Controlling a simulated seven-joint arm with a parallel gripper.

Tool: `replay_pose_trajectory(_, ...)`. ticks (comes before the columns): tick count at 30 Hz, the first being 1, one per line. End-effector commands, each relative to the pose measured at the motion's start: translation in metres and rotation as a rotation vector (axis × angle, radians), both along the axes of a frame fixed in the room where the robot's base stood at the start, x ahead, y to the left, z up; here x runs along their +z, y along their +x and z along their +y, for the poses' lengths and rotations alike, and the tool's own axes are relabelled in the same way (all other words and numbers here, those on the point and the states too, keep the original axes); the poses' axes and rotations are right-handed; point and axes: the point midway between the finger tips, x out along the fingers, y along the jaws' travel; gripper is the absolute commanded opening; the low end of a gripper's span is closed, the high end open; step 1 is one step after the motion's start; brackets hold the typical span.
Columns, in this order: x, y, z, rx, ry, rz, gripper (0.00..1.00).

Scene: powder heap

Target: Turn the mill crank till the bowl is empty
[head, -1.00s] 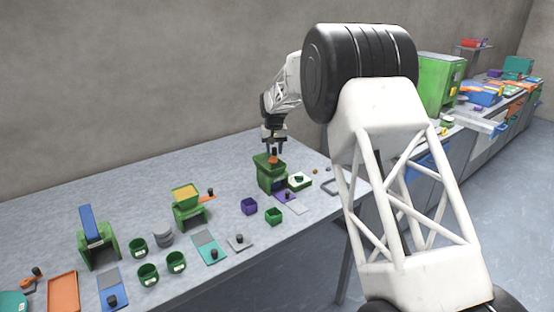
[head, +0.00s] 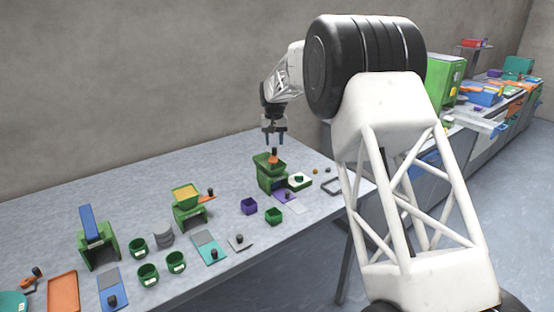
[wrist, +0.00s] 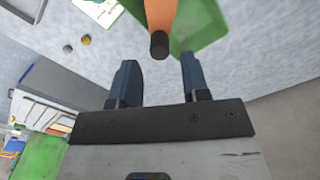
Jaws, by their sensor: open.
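A green mill (head: 268,178) stands on the right part of the table, with an orange crank (head: 273,154) on top. In the wrist view the crank (wrist: 160,14) shows with its dark tip (wrist: 159,46) towards me, over the green mill top (wrist: 203,25). My gripper (head: 274,141) is open and empty just above the crank, fingers pointing down. The crank's tip lies between the finger lines in the wrist view, not gripped. What the green bowl on the mill top holds cannot be told. A second green mill (head: 190,215) with yellow powder on top and an orange crank (head: 209,193) stands further left.
Several green cups, a grey curved piece (head: 163,237) and an orange tray (head: 63,293) lie left. The table's back is clear.

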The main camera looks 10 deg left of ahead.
Motion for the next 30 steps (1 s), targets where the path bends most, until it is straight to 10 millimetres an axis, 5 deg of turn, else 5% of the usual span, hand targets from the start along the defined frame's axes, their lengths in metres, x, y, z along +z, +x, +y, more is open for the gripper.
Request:
replay_pose_trajectory(15, 0.033, 0.0, 0.0, 0.0, 0.0, 0.001, 0.43)
replay_pose_trajectory(30, 0.037, -0.002, -0.002, -0.001, 0.0, 0.0, 0.43)
